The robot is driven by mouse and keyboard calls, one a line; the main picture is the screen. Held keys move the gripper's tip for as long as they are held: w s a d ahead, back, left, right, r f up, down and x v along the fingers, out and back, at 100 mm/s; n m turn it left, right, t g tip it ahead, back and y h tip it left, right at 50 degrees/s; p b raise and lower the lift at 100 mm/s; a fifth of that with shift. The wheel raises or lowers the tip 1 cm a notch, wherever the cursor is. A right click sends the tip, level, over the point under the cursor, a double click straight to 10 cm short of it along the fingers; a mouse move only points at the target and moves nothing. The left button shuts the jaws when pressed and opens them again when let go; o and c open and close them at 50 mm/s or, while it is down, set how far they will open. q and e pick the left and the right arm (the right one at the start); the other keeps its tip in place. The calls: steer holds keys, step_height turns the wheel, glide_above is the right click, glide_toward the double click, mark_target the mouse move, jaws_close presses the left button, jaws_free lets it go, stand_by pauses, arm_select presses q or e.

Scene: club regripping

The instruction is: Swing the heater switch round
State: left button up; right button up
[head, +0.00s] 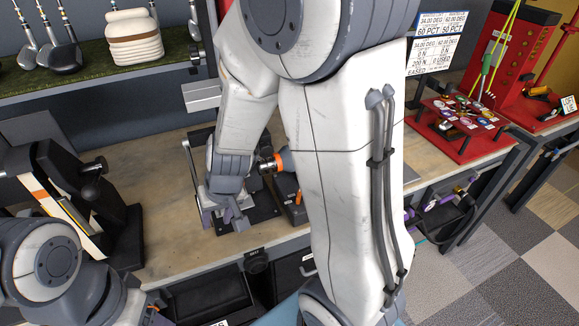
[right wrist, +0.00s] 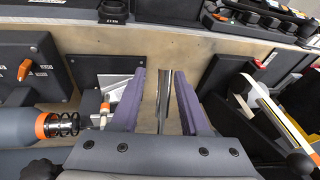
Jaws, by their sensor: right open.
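The heater switch appears to be the orange knob (right wrist: 25,70) on a black box (right wrist: 40,50) at the left of the right wrist view. In the head view the box (head: 291,199) shows beside my arm, partly hidden by it. My right gripper (head: 226,216) is over the bench, in front of a black-based fixture (head: 263,207). In the right wrist view its two purple fingers (right wrist: 160,78) are apart, with a metal rod (right wrist: 166,95) seen between them; I cannot tell its depth. The knob lies left of the fingers. My left arm shows at lower left, its fingers out of sight.
A blue-grey tool (right wrist: 25,127) with an orange ring and dark coil lies left of the fingers. A black stand with a pale angled strip (head: 70,215) is at bench left. Club heads (head: 67,57) sit on the shelf. A red tray (head: 458,130) is at right.

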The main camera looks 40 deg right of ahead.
arm_select(q)
step_height(320, 180, up, 6)
steer(key=r+p, duration=0.1)
steer(key=p, duration=0.4)
arm_select(e)
steer(key=d+f+m+h, duration=0.2)
steer(key=d+m+h, duration=0.45)
steer(key=d, duration=1.55)
steer(key=shift+m+g+y, duration=0.3)
steer(key=shift+m+y, duration=0.25)
steer(key=shift+y, duration=0.1)
steer(key=b+x, duration=0.4)
steer(key=x, duration=0.5)
steer(key=shift+w+d+r+b, duration=0.1)
steer(key=shift+w+d+b, duration=0.1)
steer(key=shift+b, duration=0.2)
steer(key=shift+w+d+f, duration=0.15)
steer(key=shift+d+f, duration=0.05)
steer(key=shift+f, duration=0.3)
arm_select(q)
step_height(320, 180, down, 5)
steer(key=shift+r, duration=0.1)
arm_select(e)
jaws_close()
